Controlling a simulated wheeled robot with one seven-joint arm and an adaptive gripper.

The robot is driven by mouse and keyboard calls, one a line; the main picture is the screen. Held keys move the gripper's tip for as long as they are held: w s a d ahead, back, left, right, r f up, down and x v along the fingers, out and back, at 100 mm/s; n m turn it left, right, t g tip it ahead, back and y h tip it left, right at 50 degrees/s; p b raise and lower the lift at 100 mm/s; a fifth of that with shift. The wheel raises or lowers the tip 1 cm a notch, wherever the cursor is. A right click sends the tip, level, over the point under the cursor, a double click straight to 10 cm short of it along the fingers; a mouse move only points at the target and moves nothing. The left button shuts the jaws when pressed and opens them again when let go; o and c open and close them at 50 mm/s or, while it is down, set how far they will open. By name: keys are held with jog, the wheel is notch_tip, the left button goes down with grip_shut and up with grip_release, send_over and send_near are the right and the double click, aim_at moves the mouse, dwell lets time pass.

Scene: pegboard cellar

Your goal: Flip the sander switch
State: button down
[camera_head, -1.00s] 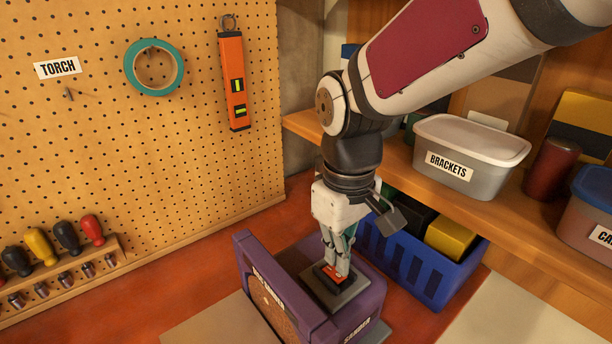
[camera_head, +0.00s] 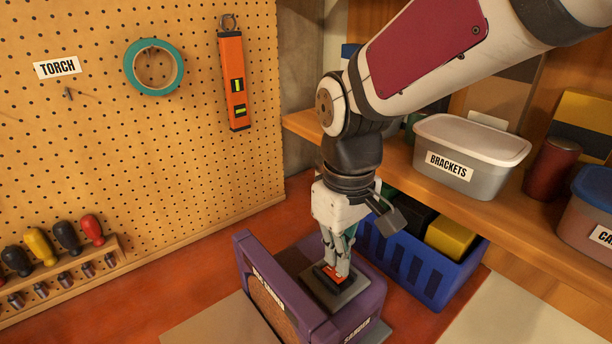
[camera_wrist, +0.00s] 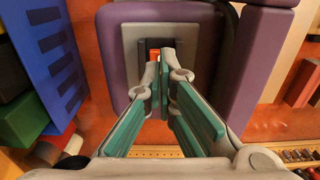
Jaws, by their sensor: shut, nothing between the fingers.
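The purple sander (camera_head: 300,299) stands on the bench in the head view. Its top carries a grey switch plate (camera_head: 345,297) with an orange-red switch (camera_head: 329,276) in a dark slot. My gripper (camera_head: 336,274) points down with shut, empty fingertips right at the switch, partly covering it. In the wrist view, the switch (camera_wrist: 154,55) shows just beyond my fingertips (camera_wrist: 160,72), in the dark recess of the grey plate (camera_wrist: 131,60). I cannot tell whether the tips press on the switch or which way it is tipped.
A blue crate (camera_head: 402,262) with a yellow box stands close behind the sander on the right. A shelf (camera_head: 500,225) above it holds the brackets bin (camera_head: 470,158). The pegboard (camera_head: 120,130) rises on the left, above a rack of colored-handled tools.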

aim_at(338, 275)
jog(key=shift+f+b, duration=0.55)
jog(key=shift+f, duration=0.8)
dwell(0.6)
jog(key=shift+r+p, duration=2.45)
jog(key=shift+r, duration=1.05)
jog(key=shift+d+r, duration=0.15)
jog(key=shift+r, duration=0.05)
jog(key=s+d+r+m+t, duration=0.5)
jog(key=s+d+r+m, duration=0.1)
jog(key=s+d+r, duration=0.3)
jog(key=s+d, duration=0.1)
jog(key=s, duration=0.1)
jog(key=shift+s+d+m+t, duration=0.2)
jog(key=shift+s+m+t, duration=0.1)
jog(key=shift+s+m, duration=0.1)
